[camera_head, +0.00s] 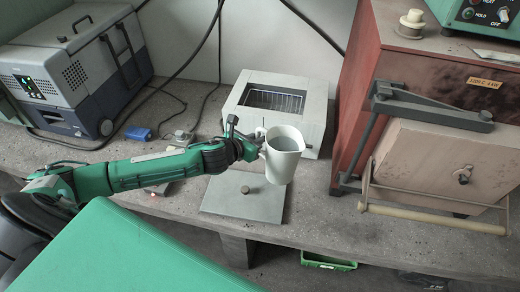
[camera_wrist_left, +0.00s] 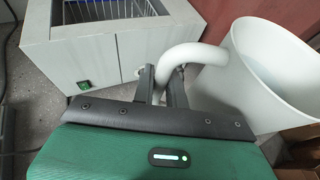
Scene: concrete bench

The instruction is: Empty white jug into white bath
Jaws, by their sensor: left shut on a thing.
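The white jug (camera_head: 283,159) is held in the air over the front of the bench, close to upright, with grey liquid visible inside it. My left gripper (camera_head: 259,146) is shut on its handle. In the left wrist view the fingers (camera_wrist_left: 163,88) close around the jug's handle, and the jug (camera_wrist_left: 262,75) fills the right side. The white bath (camera_head: 314,95) stands behind the jug on the bench, an open box with a metal rack inside. It also shows at the upper left of the left wrist view (camera_wrist_left: 75,63). My right gripper is not in view.
A flat grey lid (camera_head: 235,199) with a knob lies in front of the bath, below the jug. A grey-blue cooler box (camera_head: 75,70) and cables are at left.

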